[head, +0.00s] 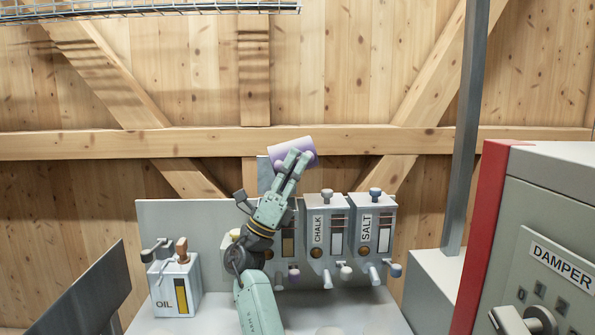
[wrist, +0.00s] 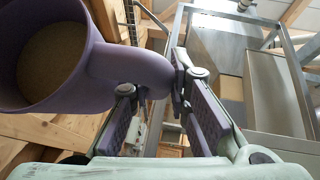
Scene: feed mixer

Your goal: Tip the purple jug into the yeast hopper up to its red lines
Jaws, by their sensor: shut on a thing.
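The purple jug (head: 303,146) is in my gripper (head: 290,170), above the row of hoppers and tilted well over in the head view. In the wrist view the jug (wrist: 103,62) fills the upper left, its round mouth towards the camera and beige-brown matter inside. My gripper (wrist: 157,88) is shut on the jug's handle. No stream from the jug shows. A grey hopper (head: 289,242) stands partly behind my arm, left of the CHALK hopper; its label is hidden, so I cannot confirm it is the yeast hopper. Its red lines are not clear.
The CHALK hopper (head: 323,238) and SALT hopper (head: 373,232) stand to the right, with knobs on top and handles below. The OIL container (head: 172,288) is at left. A grey post (head: 465,130) and the DAMPER cabinet (head: 550,230) bound the right side.

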